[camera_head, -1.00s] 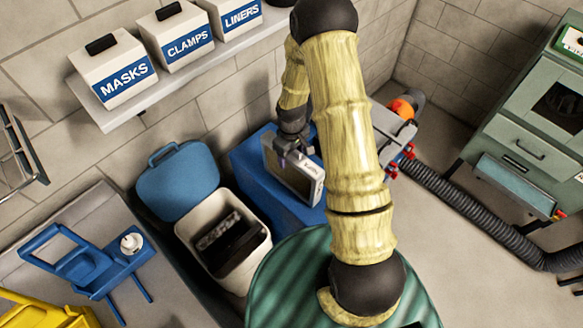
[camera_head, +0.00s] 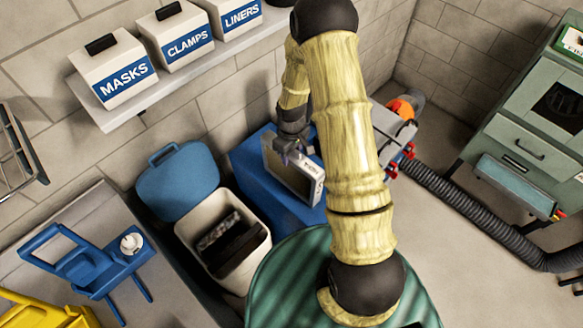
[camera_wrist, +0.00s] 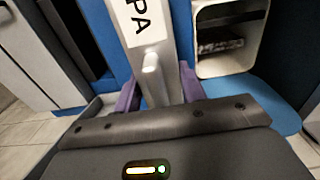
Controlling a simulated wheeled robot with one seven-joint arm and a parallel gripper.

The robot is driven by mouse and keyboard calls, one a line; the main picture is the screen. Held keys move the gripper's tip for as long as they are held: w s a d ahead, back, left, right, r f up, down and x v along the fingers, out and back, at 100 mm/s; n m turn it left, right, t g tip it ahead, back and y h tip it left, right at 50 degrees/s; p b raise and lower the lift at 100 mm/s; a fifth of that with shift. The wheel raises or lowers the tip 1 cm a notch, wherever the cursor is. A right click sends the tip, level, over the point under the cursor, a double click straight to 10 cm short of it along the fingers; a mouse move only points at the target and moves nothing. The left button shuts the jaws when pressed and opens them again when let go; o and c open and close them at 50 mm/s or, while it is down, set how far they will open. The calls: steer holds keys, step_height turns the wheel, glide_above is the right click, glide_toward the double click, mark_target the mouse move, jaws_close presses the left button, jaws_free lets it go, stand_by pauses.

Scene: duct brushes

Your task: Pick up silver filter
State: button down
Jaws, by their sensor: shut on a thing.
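The silver filter (camera_head: 294,171) is a flat, framed panel with a white label on its edge, standing on its narrow side above or on the blue cabinet in the head view. I cannot tell whether it touches the cabinet top. My gripper (camera_head: 288,152) is at its upper edge. In the wrist view, the purple fingertips of my gripper (camera_wrist: 158,90) are shut on either side of the silver filter (camera_wrist: 148,72), whose label with "PA" shows. Part of the filter is hidden behind my arm and fingers.
The blue cabinet (camera_head: 250,165) stands against the wall. An open white bin (camera_head: 190,229) with dark items inside and a blue lid (camera_head: 178,180) is to its left. A shelf (camera_head: 125,121) with labelled boxes hangs above. A black hose (camera_head: 455,202) runs along the right floor.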

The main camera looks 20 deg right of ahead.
step_height(320, 180, up, 10)
steer(key=b, duration=0.3)
stand_by(0.4)
stand_by(0.4)
